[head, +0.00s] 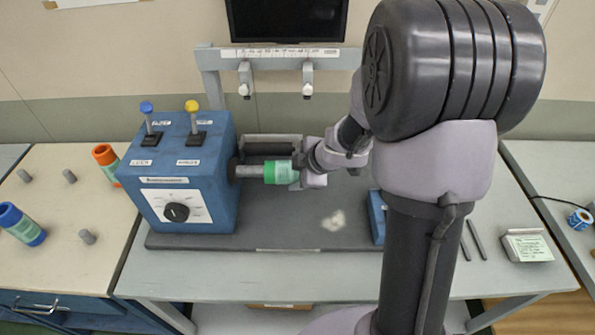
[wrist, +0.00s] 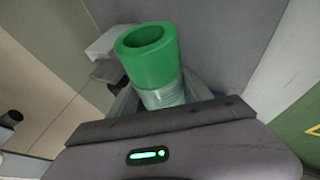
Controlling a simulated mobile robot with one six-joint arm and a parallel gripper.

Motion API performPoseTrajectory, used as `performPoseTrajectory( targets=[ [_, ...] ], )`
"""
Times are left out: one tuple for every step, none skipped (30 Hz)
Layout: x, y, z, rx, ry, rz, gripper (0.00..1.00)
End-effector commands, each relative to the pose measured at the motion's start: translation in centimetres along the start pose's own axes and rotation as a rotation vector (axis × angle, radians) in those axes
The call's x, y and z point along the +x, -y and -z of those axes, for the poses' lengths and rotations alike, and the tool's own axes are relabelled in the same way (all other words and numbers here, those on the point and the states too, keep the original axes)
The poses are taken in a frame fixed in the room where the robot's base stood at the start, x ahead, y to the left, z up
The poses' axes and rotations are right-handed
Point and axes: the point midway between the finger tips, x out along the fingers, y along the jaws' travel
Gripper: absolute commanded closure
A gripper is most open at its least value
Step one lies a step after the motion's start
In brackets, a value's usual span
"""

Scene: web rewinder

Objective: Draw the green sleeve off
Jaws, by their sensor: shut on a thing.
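The green sleeve (head: 277,172) is level, with a pale label band around it. It is in line with the grey shaft (head: 249,171) that sticks out of the right side of the blue machine (head: 182,180). The sleeve's left end meets the shaft's tip in the head view; I cannot tell whether the shaft is inside it. My gripper (head: 302,172) is shut on the sleeve from the right. In the wrist view the green sleeve (wrist: 148,58) shows an open, hollow end, and its labelled part is down between my fingers, mostly hidden.
An orange sleeve (head: 106,164) and a blue sleeve (head: 22,225) stand on the left table, with several grey pegs. A grey frame (head: 208,75) with two hooks rises behind. A small blue block (head: 377,217) is at right. The dark base plate (head: 270,225) below is mostly clear.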

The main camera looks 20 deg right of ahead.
Motion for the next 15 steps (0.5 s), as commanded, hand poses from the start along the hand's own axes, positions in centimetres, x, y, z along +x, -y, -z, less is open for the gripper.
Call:
performPoseTrajectory(
  targets=[
    [0.01,0.01,0.00,0.000,0.000,0.000,1.00],
    [0.01,0.01,0.00,0.000,0.000,0.000,1.00],
    [0.01,0.01,0.00,0.000,0.000,0.000,1.00],
    [0.01,0.01,0.00,0.000,0.000,0.000,1.00],
    [0.01,0.01,0.00,0.000,0.000,0.000,1.00],
    [0.01,0.01,0.00,0.000,0.000,0.000,0.35],
    [0.01,0.01,0.00,0.000,0.000,0.000,0.29],
    [0.01,0.01,-0.01,0.000,0.000,0.000,0.23],
    [0.00,0.01,0.00,0.000,0.000,0.000,0.17],
    [0.00,0.01,-0.01,0.000,0.000,0.000,0.17],
    [0.00,0.01,-0.01,0.000,0.000,0.000,0.17],
    [0.00,0.01,-0.01,0.000,0.000,0.000,0.17],
    [0.00,0.01,-0.01,0.000,0.000,0.000,0.17],
    [0.00,0.00,-0.01,0.000,0.000,0.000,0.17],
    [0.00,0.00,-0.01,0.000,0.000,0.000,0.17]
  ],
)
